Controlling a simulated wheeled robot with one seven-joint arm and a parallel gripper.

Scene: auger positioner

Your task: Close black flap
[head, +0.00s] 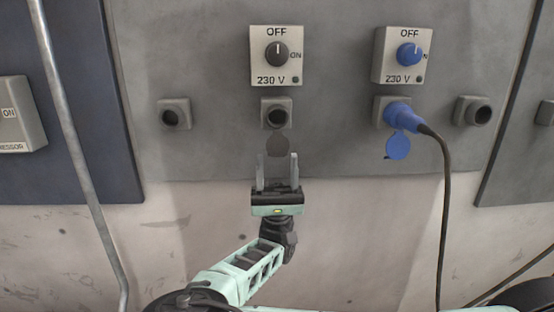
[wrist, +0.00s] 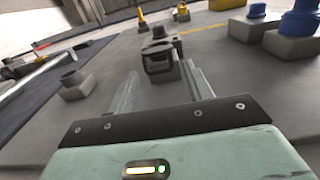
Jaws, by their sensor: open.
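The black flap (head: 277,144) hangs down, open, below the middle grey socket (head: 277,113) in the head view. The socket's dark round opening is uncovered. My gripper (head: 277,171) is open and empty, just below the flap, with its two fingers pointing up toward the socket. In the head view the fingertips sit left and right of the flap's lower end; I cannot tell whether they touch it. In the wrist view my gripper (wrist: 161,77) faces the socket (wrist: 164,66), which lies ahead between the fingers; the flap's outline is hard to make out there.
A switch box (head: 277,54) with a dark knob sits above the socket. To the right, a blue plug (head: 403,117) with a cable fills another socket, its blue flap (head: 398,146) hanging. Bare sockets (head: 174,114) (head: 474,111) flank these. A pipe (head: 77,150) runs down the left.

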